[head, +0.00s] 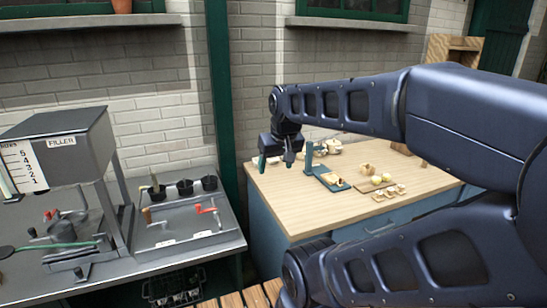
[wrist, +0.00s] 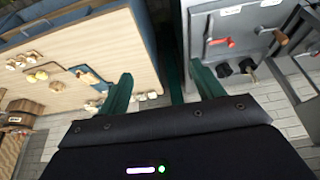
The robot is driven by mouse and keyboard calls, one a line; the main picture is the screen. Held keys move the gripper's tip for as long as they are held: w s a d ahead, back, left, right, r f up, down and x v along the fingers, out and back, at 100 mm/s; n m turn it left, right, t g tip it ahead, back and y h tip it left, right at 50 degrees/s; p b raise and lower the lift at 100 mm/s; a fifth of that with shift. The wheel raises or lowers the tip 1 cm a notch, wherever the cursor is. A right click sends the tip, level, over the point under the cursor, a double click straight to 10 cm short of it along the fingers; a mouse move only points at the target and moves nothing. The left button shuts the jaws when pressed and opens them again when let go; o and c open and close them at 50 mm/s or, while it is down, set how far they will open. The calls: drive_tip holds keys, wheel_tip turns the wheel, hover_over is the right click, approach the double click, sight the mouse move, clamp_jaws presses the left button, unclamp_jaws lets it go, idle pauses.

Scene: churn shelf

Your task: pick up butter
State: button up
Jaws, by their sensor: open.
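Pale yellow lumps that look like butter (head: 376,180) sit on a small board on the wooden worktop. Similar yellow lumps (wrist: 41,75) show at the left of the wrist view. Several smaller pale pieces lie nearby, and I cannot tell for certain which piece is the butter. My gripper (head: 284,160) hangs above the worktop's far left edge, left of the lumps and apart from them. In the wrist view my gripper (wrist: 160,78) has its two green fingers spread, with nothing between them.
The wooden worktop (head: 290,205) bears a blue tray (head: 331,179) with pale pieces and small wares at the back. A grey metal bench (head: 190,225) with red-handled tools and black pots stands left, beside the grey filler (head: 60,150). A green post (head: 220,100) rises between them.

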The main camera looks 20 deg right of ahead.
drive_tip(key=shift+d, duration=0.1)
drive_tip(key=w+d+f+n+g+h, duration=0.25)
drive_tip(key=w+d, duration=0.35)
drive_tip(key=d, duration=0.5)
drive_tip(key=w+d+f+n+g+h, duration=0.1)
drive_tip(key=w+d+f+n+h, duration=0.25)
drive_tip(key=d, duration=0.75)
drive_tip(key=w+d+f+n+g+h, duration=0.1)
drive_tip(key=w+d+f+g+h, duration=0.2)
drive_tip(key=w+d, duration=0.6)
drive_tip(key=w+d+f+n+h, duration=0.1)
drive_tip(key=d+f+n+h, duration=0.2)
drive_tip(key=d, duration=0.5)
drive_tip(key=w+d+f+n+h, duration=0.1)
drive_tip(key=w+d+f+n, duration=0.15)
drive_tip(key=d+f, duration=0.4)
drive_tip(key=n+t, duration=0.2)
drive_tip(key=n, duration=0.3)
approach(373, 178)
drive_tip(key=shift+d+f, duration=0.4)
drive_tip(key=shift+d, duration=0.05)
drive_tip(key=shift+d+f+n, duration=0.25)
drive_tip(key=shift+d+f, duration=0.05)
drive_tip(key=shift+d, duration=0.05)
drive_tip(key=x, duration=1)
drive_tip(key=shift+d+r, duration=0.2)
drive_tip(key=shift+d, duration=0.1)
drive_tip(key=shift+s, duration=0.1)
drive_tip(key=c, duration=1.1)
